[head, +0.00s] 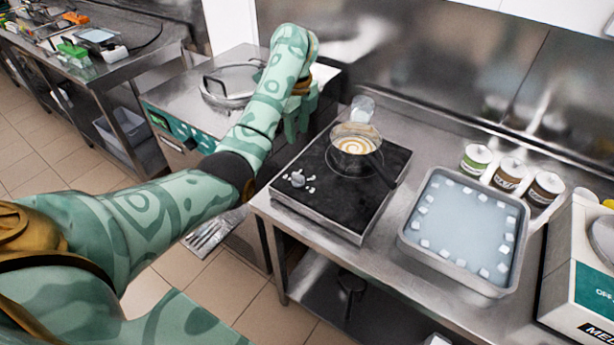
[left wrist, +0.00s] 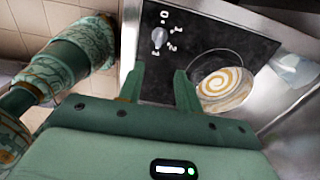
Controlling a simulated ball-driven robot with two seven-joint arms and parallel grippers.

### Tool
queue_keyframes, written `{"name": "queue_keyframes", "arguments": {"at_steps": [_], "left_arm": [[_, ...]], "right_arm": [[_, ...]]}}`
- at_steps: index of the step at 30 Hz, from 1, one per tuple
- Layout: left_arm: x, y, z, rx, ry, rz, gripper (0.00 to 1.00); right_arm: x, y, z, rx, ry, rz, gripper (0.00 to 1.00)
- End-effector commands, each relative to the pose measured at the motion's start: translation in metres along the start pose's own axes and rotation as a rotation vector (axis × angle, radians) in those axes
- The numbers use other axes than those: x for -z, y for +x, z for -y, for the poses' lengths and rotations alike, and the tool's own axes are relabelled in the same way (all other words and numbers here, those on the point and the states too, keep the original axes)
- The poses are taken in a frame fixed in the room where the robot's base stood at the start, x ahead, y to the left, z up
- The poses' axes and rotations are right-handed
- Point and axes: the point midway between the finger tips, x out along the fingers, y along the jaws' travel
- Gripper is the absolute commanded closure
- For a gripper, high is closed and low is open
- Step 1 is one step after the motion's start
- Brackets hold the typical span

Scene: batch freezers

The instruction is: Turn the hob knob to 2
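The black hob (head: 330,205) lies on the steel counter, with a small grey knob (head: 298,180) at its near left corner. In the left wrist view the knob (left wrist: 158,38) has white marks around it, including 0, 1 and 2; which mark it points to is unclear. A pan (head: 354,140) with a cream-and-brown swirl sits on the hob's ring; its swirl also shows in the left wrist view (left wrist: 220,82). My left gripper (head: 298,125) is left of the pan, above and behind the knob. In the left wrist view its fingers (left wrist: 159,68) are apart and empty. My right gripper is out of view.
A clear jug (head: 362,108) stands behind the pan. A metal tray (head: 465,230) of pale liquid with white cubes is right of the hob, with several lidded jars (head: 508,174) behind it. A machine with a round lid (head: 232,82) stands left.

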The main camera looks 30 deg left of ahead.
Motion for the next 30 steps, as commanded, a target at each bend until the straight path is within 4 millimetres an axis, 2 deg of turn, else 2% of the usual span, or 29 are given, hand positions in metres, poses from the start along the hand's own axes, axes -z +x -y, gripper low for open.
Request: {"name": "queue_keyframes", "arguments": {"at_steps": [1,9,15,21,30], "left_arm": [[0.001,0.016,-0.001,-0.005,0.002,-0.001,0.65],[0.000,0.087,-0.001,-0.007,0.003,0.002,0.65],[-0.001,0.128,-0.001,-0.006,0.002,0.003,0.65],[-0.001,0.148,-0.001,-0.005,0.001,0.004,0.65],[-0.001,0.150,-0.001,-0.003,0.002,0.005,0.65]], "right_arm": [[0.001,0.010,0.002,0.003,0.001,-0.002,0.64],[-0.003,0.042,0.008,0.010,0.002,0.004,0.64],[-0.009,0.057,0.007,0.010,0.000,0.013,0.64],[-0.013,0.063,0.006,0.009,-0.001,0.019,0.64],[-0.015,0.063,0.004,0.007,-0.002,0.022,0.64]]}}
